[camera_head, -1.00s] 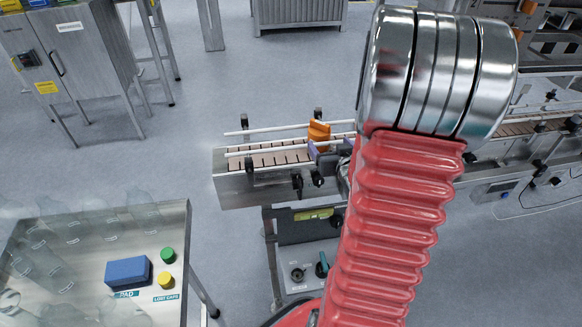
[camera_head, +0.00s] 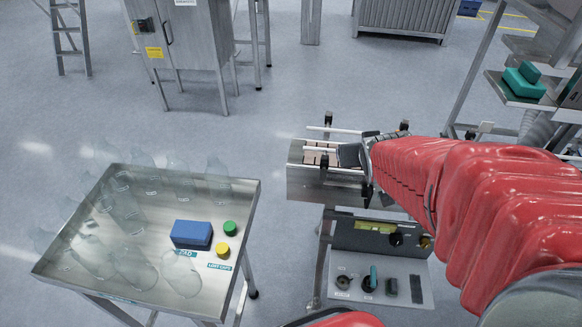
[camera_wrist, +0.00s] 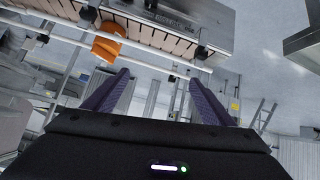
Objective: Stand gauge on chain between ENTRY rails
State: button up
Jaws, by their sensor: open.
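The orange gauge (camera_wrist: 108,42) shows in the wrist view on the brown slatted chain (camera_wrist: 150,37), beside the near white rail (camera_wrist: 60,37). Its lower end in the picture overlaps the rail. In the head view my arm hides it. My gripper (camera_wrist: 158,78) is open and empty, its two dark fingers spread and apart from the gauge, which lies beyond the left finger in the picture. In the head view the chain's end (camera_head: 318,158) and its white rails (camera_head: 335,130) show left of my arm. The gripper is mostly hidden there.
A steel table (camera_head: 125,262) at left holds clear bottles, a blue pad (camera_head: 191,235), a green cap (camera_head: 230,228) and a yellow cap (camera_head: 222,250). A control box (camera_head: 375,240) stands below the conveyor. Open floor lies between table and conveyor.

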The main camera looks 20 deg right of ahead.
jog(key=s+a+r+n+g+y, duration=0.1)
jog(key=s+a+r+y, duration=0.1)
jog(key=s+a, duration=0.5)
jog(key=s+a+r+n+g+y, duration=0.2)
jog(key=s+a, duration=0.5)
jog(key=a, duration=0.6)
jog(key=shift+s+r, duration=0.15)
jog(key=shift+r, duration=0.2)
